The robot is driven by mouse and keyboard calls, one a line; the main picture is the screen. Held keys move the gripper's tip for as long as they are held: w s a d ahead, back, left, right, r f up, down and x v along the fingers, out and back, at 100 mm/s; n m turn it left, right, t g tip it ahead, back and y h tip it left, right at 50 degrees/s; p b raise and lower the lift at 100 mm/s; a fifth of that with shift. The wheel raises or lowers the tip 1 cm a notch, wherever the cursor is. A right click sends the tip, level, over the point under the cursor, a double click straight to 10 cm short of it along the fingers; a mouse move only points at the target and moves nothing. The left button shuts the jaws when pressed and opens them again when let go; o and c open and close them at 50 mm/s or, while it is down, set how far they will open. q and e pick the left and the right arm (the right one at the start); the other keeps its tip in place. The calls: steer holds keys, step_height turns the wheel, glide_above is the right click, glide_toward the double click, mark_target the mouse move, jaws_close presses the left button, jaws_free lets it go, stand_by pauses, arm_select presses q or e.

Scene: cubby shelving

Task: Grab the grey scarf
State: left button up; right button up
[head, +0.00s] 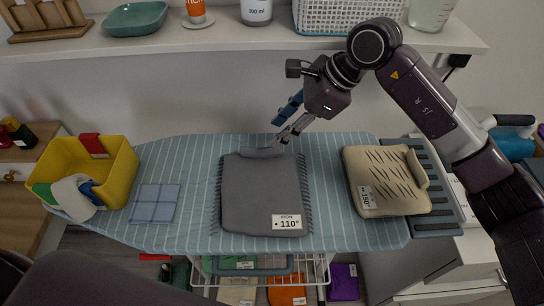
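The grey scarf (263,195) lies folded and flat in the middle of the striped ironing board, with fringed sides. A small raised flap (262,152) is at its far edge, and a white tag reading 110° is at its near right corner. My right gripper (281,131) is just above and beyond that far edge, pointing down and left. Its fingers look spread apart with nothing between them. One fingertip is close to the flap; whether it touches cannot be told. My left gripper is out of view.
The ironing board (334,225) also holds a yellow bin (122,172) with cloths, a blue checked cloth (155,203) and a beige folded item (382,182) on a dark slatted rest (436,190). A white shelf (200,40) with containers runs behind. A wire rack (318,268) is below.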

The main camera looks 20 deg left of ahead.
mark_target(264, 148)
steer(key=shift+w, duration=0.3)
steer(key=shift+s+a+f+p, duration=0.3)
steer(key=shift+a+f+p, duration=0.1)
steer(key=shift+a+f, duration=0.35)
steer(key=shift+s+a+f, duration=0.1)
steer(key=shift+f, duration=0.3)
steer(key=p+x, duration=0.1)
steer(key=x, duration=0.1)
steer(key=p+x, duration=0.1)
steer(key=x, duration=0.1)
steer(key=shift+d+f, duration=0.3)
steer(key=shift+f, duration=0.05)
steer(key=shift+a+f, duration=0.1)
steer(key=shift+f, duration=0.1)
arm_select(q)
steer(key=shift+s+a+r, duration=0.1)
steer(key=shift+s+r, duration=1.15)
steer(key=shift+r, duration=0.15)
arm_select(e)
jaws_close()
